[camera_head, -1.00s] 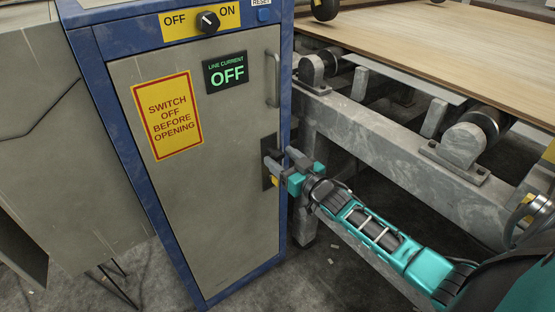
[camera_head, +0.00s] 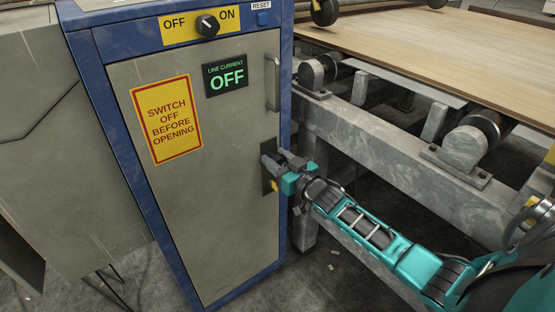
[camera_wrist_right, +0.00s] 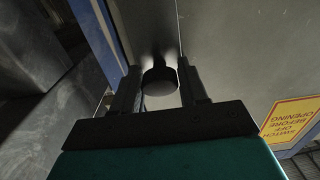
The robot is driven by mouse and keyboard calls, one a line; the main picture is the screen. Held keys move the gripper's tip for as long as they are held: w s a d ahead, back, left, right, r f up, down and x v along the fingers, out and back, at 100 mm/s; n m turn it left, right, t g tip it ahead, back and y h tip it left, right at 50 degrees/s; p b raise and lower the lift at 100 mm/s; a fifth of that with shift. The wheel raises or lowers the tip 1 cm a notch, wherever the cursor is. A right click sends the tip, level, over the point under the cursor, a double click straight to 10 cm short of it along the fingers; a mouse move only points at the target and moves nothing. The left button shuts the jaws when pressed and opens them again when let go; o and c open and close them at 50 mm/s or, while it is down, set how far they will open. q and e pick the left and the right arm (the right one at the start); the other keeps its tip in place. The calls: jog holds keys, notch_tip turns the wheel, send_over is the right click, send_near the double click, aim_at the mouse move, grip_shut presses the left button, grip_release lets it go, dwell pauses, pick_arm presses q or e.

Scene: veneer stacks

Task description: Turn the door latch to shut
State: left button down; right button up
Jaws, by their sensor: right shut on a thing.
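The cabinet door (camera_head: 215,215) is grey, in a blue frame, and looks closed against it. The door latch shows as a dark knob (camera_wrist_right: 160,82) between my fingers in the right wrist view. Its dark plate (camera_head: 268,150) sits at the door's right edge in the head view, partly hidden by my gripper. My right gripper (camera_head: 279,164) is at the latch and shut on it; its fingers also show on either side of the knob in the wrist view (camera_wrist_right: 159,92). The latch's exact angle is hard to tell. My left gripper is not in view.
A switch knob (camera_head: 207,25) between OFF and ON and a green OFF display (camera_head: 226,76) are above. A door handle (camera_head: 272,82) is above the latch. A metal roller frame (camera_head: 390,150) carrying wood sheets stands close on the right.

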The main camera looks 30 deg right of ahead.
jog(key=shift+c, duration=0.9)
